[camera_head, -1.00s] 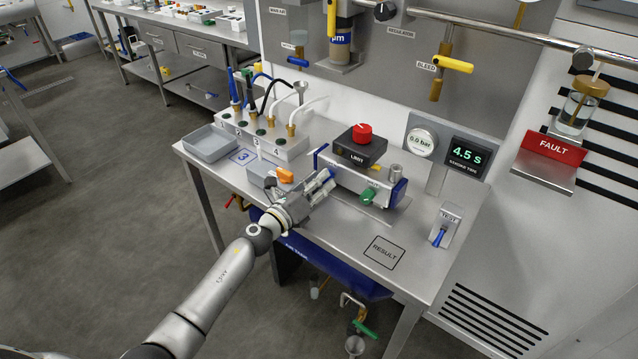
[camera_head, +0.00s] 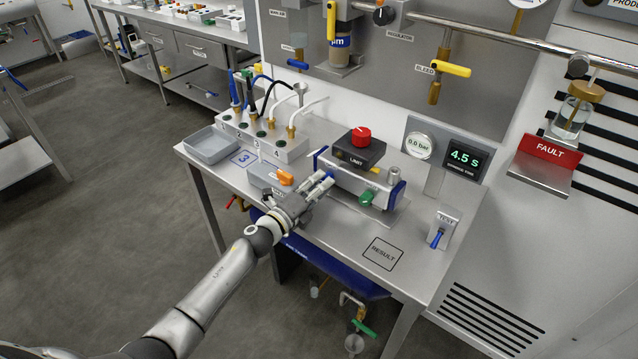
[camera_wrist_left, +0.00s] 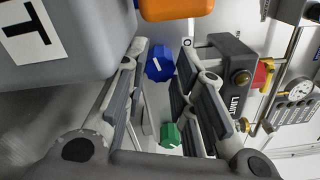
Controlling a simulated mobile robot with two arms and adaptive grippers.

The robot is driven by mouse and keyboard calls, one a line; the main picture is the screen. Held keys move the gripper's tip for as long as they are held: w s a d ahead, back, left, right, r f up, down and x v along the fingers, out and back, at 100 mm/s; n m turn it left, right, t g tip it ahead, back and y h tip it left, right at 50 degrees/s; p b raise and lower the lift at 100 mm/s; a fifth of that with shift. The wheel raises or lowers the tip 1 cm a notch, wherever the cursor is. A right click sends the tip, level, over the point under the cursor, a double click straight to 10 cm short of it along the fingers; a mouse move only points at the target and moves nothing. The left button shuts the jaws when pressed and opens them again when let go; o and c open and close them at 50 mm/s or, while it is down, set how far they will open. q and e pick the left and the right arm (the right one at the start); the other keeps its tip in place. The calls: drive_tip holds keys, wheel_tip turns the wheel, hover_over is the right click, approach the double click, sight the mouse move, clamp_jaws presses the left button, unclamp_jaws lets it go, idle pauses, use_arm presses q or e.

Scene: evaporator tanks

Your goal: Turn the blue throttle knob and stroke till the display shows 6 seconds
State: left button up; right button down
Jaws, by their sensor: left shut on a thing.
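The blue throttle knob (camera_wrist_left: 160,63), with a white mark line, shows between my left fingertips in the left wrist view. In the head view it is a small blue spot (camera_head: 330,174) at the left end of the grey actuator body, mostly hidden by the fingers. My left gripper (camera_head: 322,183) is shut on it. A green knob (camera_head: 366,197) is on the actuator's front; it also shows in the wrist view (camera_wrist_left: 170,135). The display (camera_head: 463,158) reads 4.5 s. The TEST lever (camera_head: 437,238), blue, is at the right of the bench. My right gripper is not in view.
A black LIMIT box (camera_head: 359,153) with a red knob (camera_head: 361,136) sits above the actuator. A grey box with an orange part (camera_head: 285,178) is close beside my left gripper. A grey tray (camera_head: 211,145) is at left. The RESULT square (camera_head: 383,253) is bare.

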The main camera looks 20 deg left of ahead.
use_arm(q)
drive_tip(key=shift+n+p, duration=0.3)
drive_tip(key=shift+n, duration=1)
drive_tip(key=shift+f, duration=0.1)
drive_tip(key=o, duration=0.8)
drive_tip(key=shift+c, duration=0.2)
drive_tip(key=v, duration=1.2)
drive_tip(key=shift+n, duration=0.3)
